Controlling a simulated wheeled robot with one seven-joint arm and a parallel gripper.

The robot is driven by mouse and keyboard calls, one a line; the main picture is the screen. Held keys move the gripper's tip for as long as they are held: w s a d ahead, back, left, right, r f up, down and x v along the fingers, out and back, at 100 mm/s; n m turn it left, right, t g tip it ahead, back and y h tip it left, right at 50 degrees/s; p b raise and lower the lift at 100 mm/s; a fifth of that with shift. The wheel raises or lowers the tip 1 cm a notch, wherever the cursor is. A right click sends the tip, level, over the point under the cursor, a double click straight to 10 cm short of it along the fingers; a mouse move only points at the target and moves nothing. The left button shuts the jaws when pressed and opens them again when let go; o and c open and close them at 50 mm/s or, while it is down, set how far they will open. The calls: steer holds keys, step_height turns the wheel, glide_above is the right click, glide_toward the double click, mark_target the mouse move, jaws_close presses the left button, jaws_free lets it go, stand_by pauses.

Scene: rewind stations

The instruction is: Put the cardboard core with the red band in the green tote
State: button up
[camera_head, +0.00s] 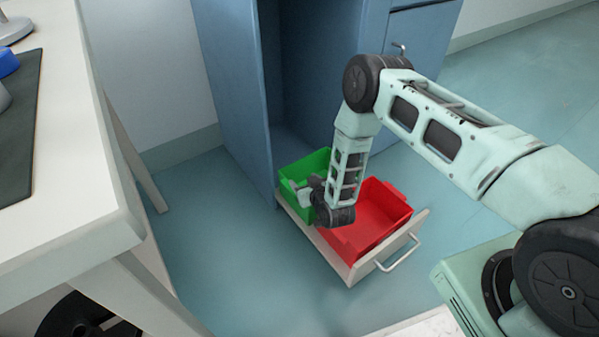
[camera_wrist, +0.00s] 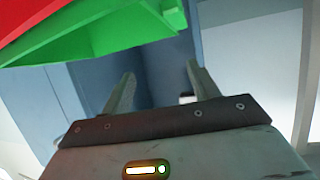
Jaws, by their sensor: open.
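The green tote (camera_head: 312,164) stands in the back part of a pulled-out drawer, and its rim also shows at the top of the wrist view (camera_wrist: 110,40). The cardboard core with the red band is not visible in either view.
A red tote (camera_head: 385,207) sits beside the green one, behind the drawer front (camera_head: 362,266) with its handle. A blue cabinet (camera_head: 225,75) rises behind. A white table (camera_head: 75,170) with a dark mat (camera_head: 18,140) stands at left. Floor between table and drawer is clear.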

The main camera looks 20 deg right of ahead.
steer(key=a+p+v, duration=0.1)
steer(key=p+v, duration=0.1)
steer(key=v, duration=0.4)
steer(key=w+a+r+n+g+y, duration=0.15)
steer(key=a+r+g, duration=0.25)
steer(key=a+r, duration=0.6)
steer(key=s+a+r+n+g+y, duration=0.1)
steer(key=s+a+r+g, duration=0.1)
steer(key=s+r, duration=0.35)
steer(key=s+a+r+n+g, duration=0.1)
steer(key=s+r+g, duration=0.15)
steer(key=r, duration=0.65)
steer(key=s+d+r+n+g+h, duration=0.1)
steer(key=s+r, duration=0.5)
steer(key=s, duration=0.6)
steer(key=s+d+r+n+g+h, duration=0.1)
steer(key=s+d+r+g, duration=0.3)
steer(key=s, duration=0.9)
step_height(320, 180, up, 3)
steer(key=shift+d+r+n+h, duration=0.1)
steer(key=shift+d+n+h, duration=0.25)
steer(key=shift+d+h, duration=0.4)
steer(key=shift+s, duration=0.15)
